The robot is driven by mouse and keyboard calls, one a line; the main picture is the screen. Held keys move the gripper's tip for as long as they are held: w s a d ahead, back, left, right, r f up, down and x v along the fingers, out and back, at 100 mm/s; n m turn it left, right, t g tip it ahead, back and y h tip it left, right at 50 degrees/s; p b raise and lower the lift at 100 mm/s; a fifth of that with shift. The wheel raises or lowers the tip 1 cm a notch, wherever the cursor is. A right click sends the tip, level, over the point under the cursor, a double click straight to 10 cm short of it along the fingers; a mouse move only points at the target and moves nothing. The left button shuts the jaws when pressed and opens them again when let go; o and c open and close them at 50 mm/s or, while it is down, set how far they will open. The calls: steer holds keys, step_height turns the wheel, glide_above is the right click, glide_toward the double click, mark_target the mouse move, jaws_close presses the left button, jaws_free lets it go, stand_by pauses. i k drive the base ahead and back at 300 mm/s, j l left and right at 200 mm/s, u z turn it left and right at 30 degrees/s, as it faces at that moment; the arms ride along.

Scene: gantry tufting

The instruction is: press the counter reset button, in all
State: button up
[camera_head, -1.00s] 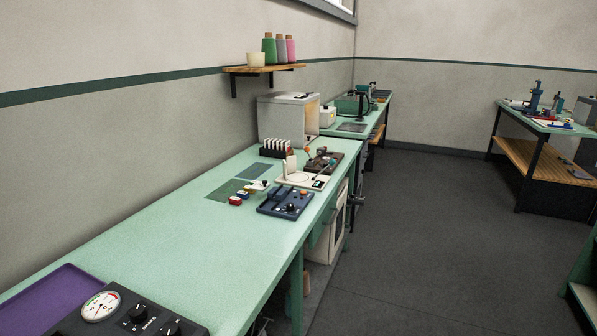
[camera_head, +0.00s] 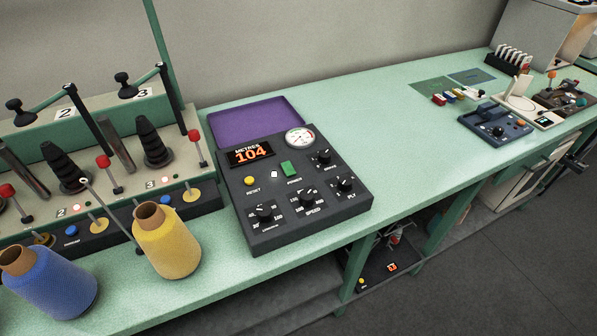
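The dark control box (camera_head: 302,211) stands on the green bench in the middle of the view. Its red-lit counter display (camera_head: 250,154) reads 104 under the word METRES. A yellow button (camera_head: 249,181) labelled RESET sits below the display on the left of the panel. Nothing covers the button. A small white lit square (camera_head: 273,174) and a green rocker switch (camera_head: 289,168) marked POWER lie to its right. Black knobs and a round dial gauge (camera_head: 299,138) share the panel. My gripper is not in view.
A winding machine (camera_head: 110,205) with red-topped levers stands left of the box. A yellow cone (camera_head: 167,240) and a blue cone (camera_head: 50,284) stand in front of it. A purple tray (camera_head: 257,119) lies behind the box.

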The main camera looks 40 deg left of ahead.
mark_target(249, 180)
steer(key=u, duration=0.4)
steer(key=k+u, duration=0.15)
steer(key=u, duration=0.3)
steer(key=j+u, duration=0.1)
steer(key=u, duration=0.3)
